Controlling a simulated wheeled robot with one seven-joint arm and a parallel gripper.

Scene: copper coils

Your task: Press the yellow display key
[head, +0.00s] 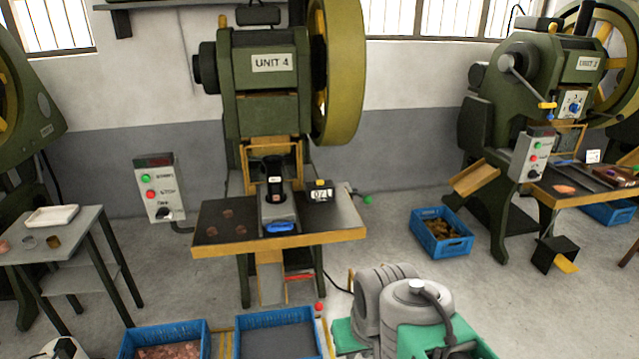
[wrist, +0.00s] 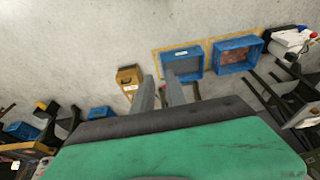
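A small dark counter box with a white display (head: 321,195) stands on the right part of the press table (head: 340,222) under the UNIT 4 press. A small yellow patch on its top (head: 320,183) looks like the key; it is too small to show detail. I cannot make out the key in the wrist view. My gripper (wrist: 160,77) shows in the wrist view as two grey fingers standing apart with nothing between them. It is over the floor, away from the press table. I cannot make out the gripper in the head view.
A black cylindrical tool (head: 273,180) stands left of the counter. A start/stop box (head: 159,188) is farther left. Blue crates (head: 206,328) (head: 320,320) sit on the floor in front. Another blue crate (head: 465,246) stands right. Grey floor (head: 385,236) is clear right of the table.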

